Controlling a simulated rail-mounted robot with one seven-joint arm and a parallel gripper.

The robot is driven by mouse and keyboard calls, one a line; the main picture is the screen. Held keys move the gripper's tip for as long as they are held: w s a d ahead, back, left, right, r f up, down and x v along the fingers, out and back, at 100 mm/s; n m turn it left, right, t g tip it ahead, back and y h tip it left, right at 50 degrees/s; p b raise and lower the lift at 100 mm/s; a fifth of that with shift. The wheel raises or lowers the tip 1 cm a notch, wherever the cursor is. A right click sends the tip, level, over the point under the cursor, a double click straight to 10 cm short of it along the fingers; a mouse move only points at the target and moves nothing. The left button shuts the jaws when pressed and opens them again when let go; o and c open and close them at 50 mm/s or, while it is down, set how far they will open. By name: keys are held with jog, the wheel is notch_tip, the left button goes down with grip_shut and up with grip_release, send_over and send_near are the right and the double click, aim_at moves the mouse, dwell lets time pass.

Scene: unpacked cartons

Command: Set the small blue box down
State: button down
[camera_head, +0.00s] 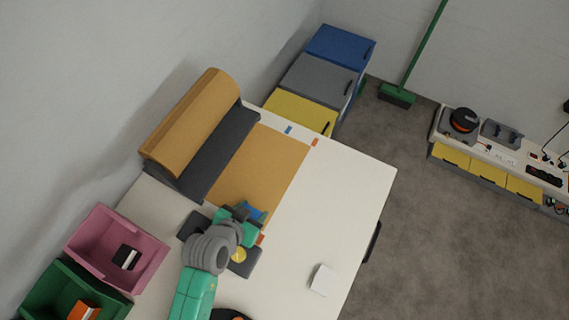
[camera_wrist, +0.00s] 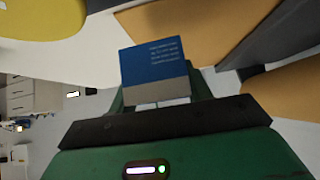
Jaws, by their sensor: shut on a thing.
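The small blue box (camera_wrist: 155,62) has a blue face with a few lines of pale print and a grey band along its lower edge. It is held between the green fingers of my gripper (camera_wrist: 160,95), which is shut on it. In the head view a bit of the blue box (camera_head: 254,210) shows at my gripper (camera_head: 247,217), over the near end of the orange-brown sheet (camera_head: 258,165) on the white table (camera_head: 350,190). The arm hides much of the box there. I cannot tell whether it touches the table.
A brown paper roll (camera_head: 190,120) stands along the wall side. A pink bin (camera_head: 95,240) and a green bin (camera_head: 60,290) hold small items. A white box (camera_head: 322,280) lies near the table's right edge. The table's right part is mostly clear.

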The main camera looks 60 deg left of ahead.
jog(key=w+a, duration=0.3)
jog(key=a, duration=0.1)
jog(key=w+a+f+b, duration=0.1)
jog(key=w+a, duration=0.3)
jog(key=w+a+b, duration=0.1)
jog(key=w+a, duration=0.2)
jog(key=a, duration=0.1)
jog(key=shift+w+f, duration=0.2)
jog(key=shift+w, duration=0.1)
jog(key=shift+f+b, duration=0.75)
jog(key=shift+f, duration=1.05)
jog(key=shift+f, duration=0.15)
jog(key=c, duration=0.6)
grip_release()
jog(key=shift+c, duration=0.2)
